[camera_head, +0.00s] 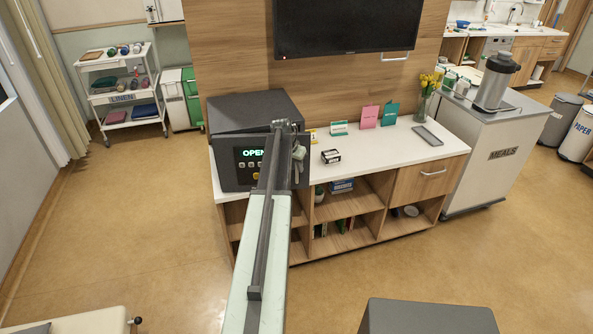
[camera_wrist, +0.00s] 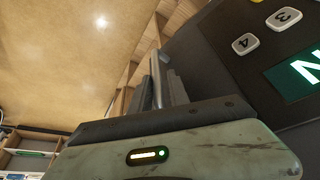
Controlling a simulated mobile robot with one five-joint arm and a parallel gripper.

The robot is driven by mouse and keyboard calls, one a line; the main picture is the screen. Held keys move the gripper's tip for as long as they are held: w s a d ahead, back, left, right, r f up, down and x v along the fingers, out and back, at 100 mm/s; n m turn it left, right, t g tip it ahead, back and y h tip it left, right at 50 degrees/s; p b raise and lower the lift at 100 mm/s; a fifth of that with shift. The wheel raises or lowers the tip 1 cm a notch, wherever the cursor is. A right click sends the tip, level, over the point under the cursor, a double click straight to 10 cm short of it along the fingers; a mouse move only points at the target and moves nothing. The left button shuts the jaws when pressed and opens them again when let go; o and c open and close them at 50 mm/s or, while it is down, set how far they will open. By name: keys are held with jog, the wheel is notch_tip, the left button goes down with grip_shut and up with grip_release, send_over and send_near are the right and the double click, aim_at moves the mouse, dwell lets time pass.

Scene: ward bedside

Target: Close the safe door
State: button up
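The dark grey safe (camera_head: 250,108) stands at the left end of the white counter. Its door (camera_head: 229,170) faces me, with a keypad and a green display reading OPEN. The door stands slightly proud of the body along the top; how wide the gap is I cannot tell. My arm covers the door's right part. My gripper (camera_head: 284,126) is at the door's right side, near its upper edge. In the wrist view my gripper's fingers (camera_wrist: 160,82) are close together beside the door's dark front (camera_wrist: 226,72); whether they hold the grey rod-like part between them is unclear.
Keys (camera_head: 299,153) hang just right of my arm. A meals cart (camera_head: 495,150) is at right. The floor at left is clear.

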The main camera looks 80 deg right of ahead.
grip_shut()
jog(key=shift+w, duration=0.2)
dwell(1.1)
